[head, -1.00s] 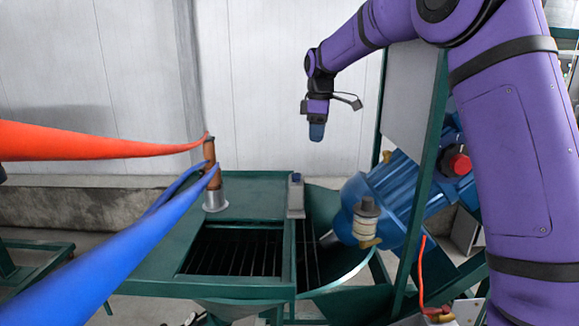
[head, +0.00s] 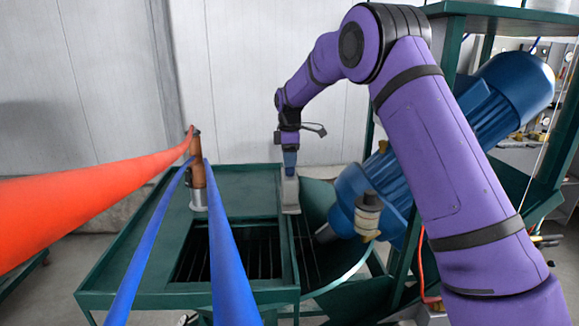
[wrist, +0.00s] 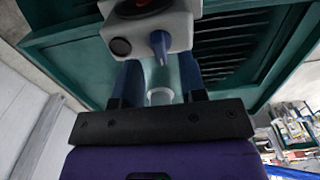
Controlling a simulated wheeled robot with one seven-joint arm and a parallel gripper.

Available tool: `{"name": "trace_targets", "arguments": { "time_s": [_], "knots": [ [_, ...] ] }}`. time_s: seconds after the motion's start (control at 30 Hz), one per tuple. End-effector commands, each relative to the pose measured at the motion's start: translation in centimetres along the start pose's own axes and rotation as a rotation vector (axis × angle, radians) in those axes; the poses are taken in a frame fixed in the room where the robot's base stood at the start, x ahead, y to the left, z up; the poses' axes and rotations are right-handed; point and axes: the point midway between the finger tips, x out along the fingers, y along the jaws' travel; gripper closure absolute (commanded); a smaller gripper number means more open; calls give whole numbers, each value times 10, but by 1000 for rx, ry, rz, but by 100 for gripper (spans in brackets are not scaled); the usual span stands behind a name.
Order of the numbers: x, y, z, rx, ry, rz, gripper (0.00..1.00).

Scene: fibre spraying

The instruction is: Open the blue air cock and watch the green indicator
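The blue air cock (wrist: 160,46) is a small blue lever on the front of a pale grey box (wrist: 178,28), in the wrist view. The same box (head: 290,195) stands on the green machine's edge in the head view, where its lever cannot be made out. My gripper (head: 290,172) points down just above the box. In the wrist view its two blue fingers (wrist: 160,78) are apart, with the lever beyond the gap between them; contact is not clear. A dark round spot (wrist: 120,46) is on the box. I see no lit green indicator.
The green machine table (head: 125,245) has a dark slatted opening (head: 255,255). A red hose (head: 90,205) and blue hoses (head: 225,255) run to a brown fitting (head: 198,172) on the left. A blue motor (head: 495,100) and green frame stand on the right.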

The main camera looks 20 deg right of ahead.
Motion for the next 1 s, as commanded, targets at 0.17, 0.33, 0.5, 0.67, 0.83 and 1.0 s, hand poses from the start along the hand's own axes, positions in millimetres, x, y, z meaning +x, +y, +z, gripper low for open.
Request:
{"name": "trace_targets", "arguments": {
  "time_s": [0.17, 0.33, 0.5, 0.67, 0.83, 1.0],
  "knots": [
    [21, 0, 1, 1, -1, 0, 62],
    [28, 0, 1, 1, -1, 1, 62],
    [29, 0, 1, 1, -1, 1, 62],
    [29, 0, 1, 1, 0, 1, 78],
    [28, 0, 0, 1, 0, 1, 100],
    [28, 0, 0, 7, 0, 1, 100]
  ]
}}
